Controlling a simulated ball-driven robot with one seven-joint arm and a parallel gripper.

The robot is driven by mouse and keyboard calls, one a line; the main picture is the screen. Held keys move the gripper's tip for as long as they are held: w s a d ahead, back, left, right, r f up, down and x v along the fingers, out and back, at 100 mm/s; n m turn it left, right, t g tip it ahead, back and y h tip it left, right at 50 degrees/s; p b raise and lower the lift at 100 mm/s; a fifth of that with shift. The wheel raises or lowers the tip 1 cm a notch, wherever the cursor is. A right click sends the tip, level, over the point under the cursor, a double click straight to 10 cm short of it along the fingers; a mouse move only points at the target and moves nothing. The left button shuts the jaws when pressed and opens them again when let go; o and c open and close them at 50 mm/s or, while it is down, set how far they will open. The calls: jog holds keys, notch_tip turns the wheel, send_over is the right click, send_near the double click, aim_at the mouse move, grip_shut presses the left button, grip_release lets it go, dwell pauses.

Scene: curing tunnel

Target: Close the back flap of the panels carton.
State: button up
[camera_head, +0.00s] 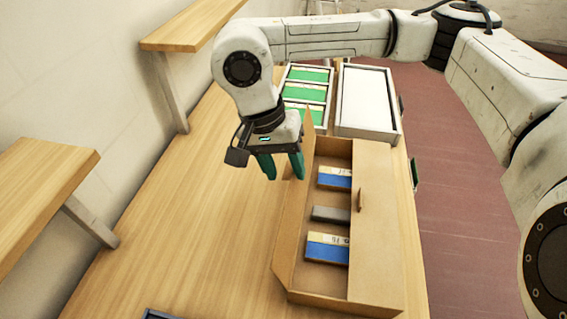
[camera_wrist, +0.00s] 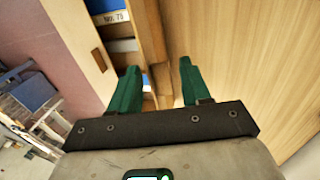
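The panels carton (camera_head: 323,278) is a long brown open box on the wooden bench. Its left long flap (camera_head: 287,232) stands up and leans outward. Its right long flap (camera_head: 378,228) is partly folded in and has a small tab. Blue-and-cream packs (camera_head: 327,248) and a grey block (camera_head: 330,214) lie inside. My gripper (camera_head: 282,178) has green fingers, open and empty, at the left flap's far part. In the wrist view, the fingers (camera_wrist: 159,66) are apart, with the carton's edge showing between them. Whether they touch the flap cannot be told.
A tray of green items (camera_head: 307,75) and a white-topped tray (camera_head: 367,98) stand beyond the carton. Wooden shelves (camera_head: 40,190) jut from the left wall. The bench (camera_head: 190,220) left of the carton is mostly clear; a dark object's edge (camera_head: 160,314) shows at the bottom.

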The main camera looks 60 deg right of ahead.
grip_shut()
dwell(0.3)
